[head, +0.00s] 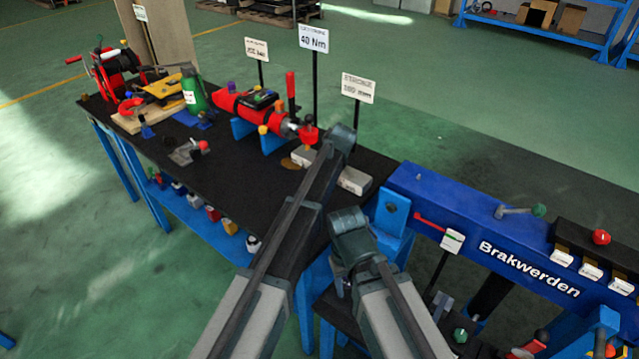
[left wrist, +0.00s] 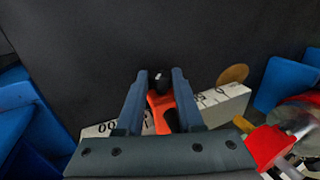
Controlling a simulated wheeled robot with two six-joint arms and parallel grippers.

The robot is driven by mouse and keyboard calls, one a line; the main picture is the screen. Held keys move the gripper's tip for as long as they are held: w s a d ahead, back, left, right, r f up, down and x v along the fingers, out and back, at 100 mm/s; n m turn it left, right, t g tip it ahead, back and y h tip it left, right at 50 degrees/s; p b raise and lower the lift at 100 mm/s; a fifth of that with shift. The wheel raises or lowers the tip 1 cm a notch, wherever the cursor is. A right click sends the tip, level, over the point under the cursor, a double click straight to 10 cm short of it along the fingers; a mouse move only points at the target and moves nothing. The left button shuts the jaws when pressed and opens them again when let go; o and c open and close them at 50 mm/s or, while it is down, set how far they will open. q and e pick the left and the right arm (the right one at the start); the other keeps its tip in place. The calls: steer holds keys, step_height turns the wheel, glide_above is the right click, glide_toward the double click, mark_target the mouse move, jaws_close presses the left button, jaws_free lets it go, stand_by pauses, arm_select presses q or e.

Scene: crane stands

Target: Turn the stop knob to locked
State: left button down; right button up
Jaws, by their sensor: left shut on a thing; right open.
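A red cylinder unit (head: 262,112) lies on the black table, with a red knob (head: 308,135) at its right end. A red part also shows at the right of the left wrist view (left wrist: 266,146). I cannot tell whether this part is the stop knob. In the head view my left arm hides that gripper. My right gripper (head: 343,285), partly hidden under my right arm, is open near the table's front right corner.
White blocks (head: 355,180) lie on the black table (head: 225,160). Signs on posts (head: 313,38) stand behind the cylinder. A green bottle (head: 195,90) stands further left. A blue Brakwerden beam (head: 470,225) blocks the right side. Bare table lies left of my left arm.

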arm_select(q)
steer(key=c, duration=0.5)
jaws_free()
steer(key=shift+c, duration=0.2)
steer(key=shift+r, duration=0.1)
arm_select(e)
steer(key=shift+r, duration=0.1)
